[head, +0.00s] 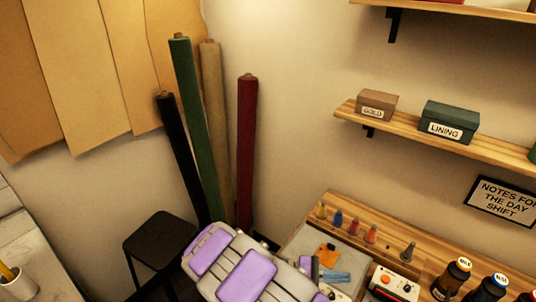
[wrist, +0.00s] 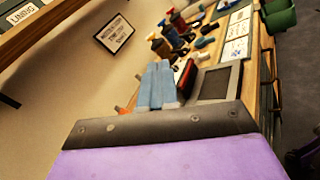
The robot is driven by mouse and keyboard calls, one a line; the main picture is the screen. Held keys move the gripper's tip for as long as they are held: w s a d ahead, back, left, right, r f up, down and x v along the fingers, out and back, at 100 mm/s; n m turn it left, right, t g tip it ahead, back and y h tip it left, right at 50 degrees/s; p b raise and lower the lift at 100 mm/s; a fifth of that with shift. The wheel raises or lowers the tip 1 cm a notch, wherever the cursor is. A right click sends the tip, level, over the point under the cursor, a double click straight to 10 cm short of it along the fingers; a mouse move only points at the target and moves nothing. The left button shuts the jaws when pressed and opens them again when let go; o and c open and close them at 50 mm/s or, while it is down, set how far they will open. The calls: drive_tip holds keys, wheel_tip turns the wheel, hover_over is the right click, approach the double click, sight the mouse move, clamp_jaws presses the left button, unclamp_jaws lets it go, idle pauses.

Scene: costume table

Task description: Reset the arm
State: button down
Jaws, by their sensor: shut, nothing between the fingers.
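My gripper (head: 343,277) shows at the bottom of the head view, at the end of my purple and grey arm. It is above the near end of the wooden workbench, over a grey mat (head: 353,254). In the wrist view my gripper (wrist: 157,72) has two light blue fingers side by side, shut and empty. The purple casing and dark bolted edge of my wrist fill the bottom of that view and hide what lies behind them. My arm hides part of the bench's left end in the head view.
A shelf (head: 488,150) with boxes is on the wall. A black stool (head: 160,238) and fabric rolls (head: 245,150) stand left of the bench.

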drive_tip(key=s+d+r+m+g+y, duration=0.5)
drive_tip(key=s+r+m+y, duration=0.35)
drive_tip(key=s, duration=0.35)
drive_tip(key=s+a+r+m+t+y, duration=0.1)
drive_tip(key=s+a+r+t+y, duration=0.1)
drive_tip(key=s+a+y, duration=0.2)
drive_tip(key=s+a+r+m+t+y, duration=0.1)
drive_tip(key=s+a+r+t+y, duration=0.1)
drive_tip(key=s+a+y, duration=0.3)
drive_tip(key=s, duration=0.3)
drive_tip(key=shift+s+t+y, duration=0.2)
drive_tip(key=shift+t+y, duration=0.15)
drive_tip(key=shift+t, duration=0.05)
